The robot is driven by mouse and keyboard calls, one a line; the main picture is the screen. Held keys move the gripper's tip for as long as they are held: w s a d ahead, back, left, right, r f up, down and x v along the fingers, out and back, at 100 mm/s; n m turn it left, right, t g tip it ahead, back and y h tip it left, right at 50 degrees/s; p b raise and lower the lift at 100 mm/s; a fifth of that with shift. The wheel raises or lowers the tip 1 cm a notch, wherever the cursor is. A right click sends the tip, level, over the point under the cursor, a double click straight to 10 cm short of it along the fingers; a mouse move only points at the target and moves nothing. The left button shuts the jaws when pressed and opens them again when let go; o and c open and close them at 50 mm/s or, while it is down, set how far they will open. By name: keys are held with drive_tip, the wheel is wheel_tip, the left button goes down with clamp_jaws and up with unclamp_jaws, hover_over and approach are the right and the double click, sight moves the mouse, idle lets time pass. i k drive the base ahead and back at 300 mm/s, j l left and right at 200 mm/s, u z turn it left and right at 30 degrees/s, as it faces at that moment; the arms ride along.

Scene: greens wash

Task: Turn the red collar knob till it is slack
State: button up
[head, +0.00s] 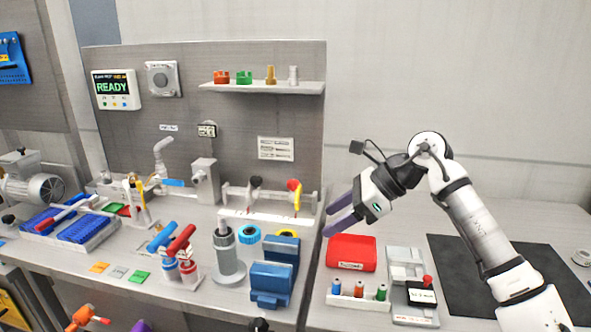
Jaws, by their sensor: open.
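Several red parts show in the head view, and I cannot tell for sure which is the red collar knob. A small red knob (293,184) sits at the right end of the pipe run, above a yellow lever. A red T-handle (181,239) stands beside a blue one on the bench. A red cap (428,281) tops the grey device at the right, and a red knob-like part (222,77) is on the wall shelf. My gripper (337,221) is open and empty, right of the pipe run and above the red bin, apart from all of these.
A red bin (351,253) and a rack of small bottles (358,296) lie below my gripper. A blue vise-like block (273,280) and a grey cylinder stand (228,262) occupy the bench's middle. A dark mat (490,262) lies at right, partly behind my arm.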

sight(293, 183)
drive_tip(key=i, duration=1.1)
